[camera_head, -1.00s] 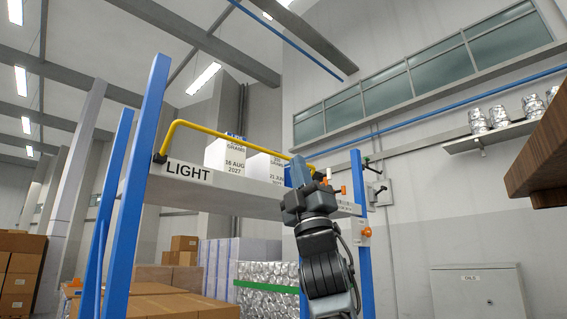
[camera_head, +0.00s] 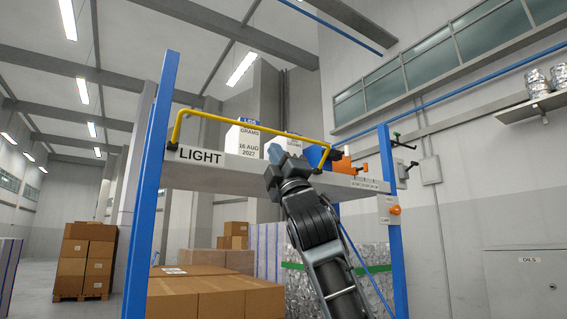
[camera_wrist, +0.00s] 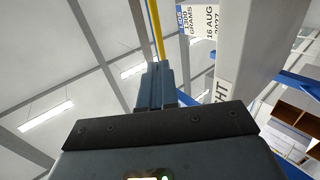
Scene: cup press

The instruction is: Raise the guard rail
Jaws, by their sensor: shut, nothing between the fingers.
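The guard rail is a thin yellow bar (camera_head: 230,119) along the front of a grey shelf marked LIGHT (camera_head: 235,178). Its long run stands above the shelf's front edge, with bent ends dropping to black mounts at the shelf. My gripper (camera_head: 276,152) is shut and empty, in front of the shelf and a little below the rail's long run, right of its middle. In the wrist view my shut fingers (camera_wrist: 155,88) point at the yellow bar (camera_wrist: 156,28), which passes just beyond their tips. I cannot tell whether they touch it.
White boxes (camera_head: 240,142) stand on the shelf behind the rail. Blue posts (camera_head: 152,190) flank the shelf. An orange item (camera_head: 343,164) is at its right end. Brown cartons (camera_head: 215,298) and a silver-wrapped stack lie below. Open air lies in front.

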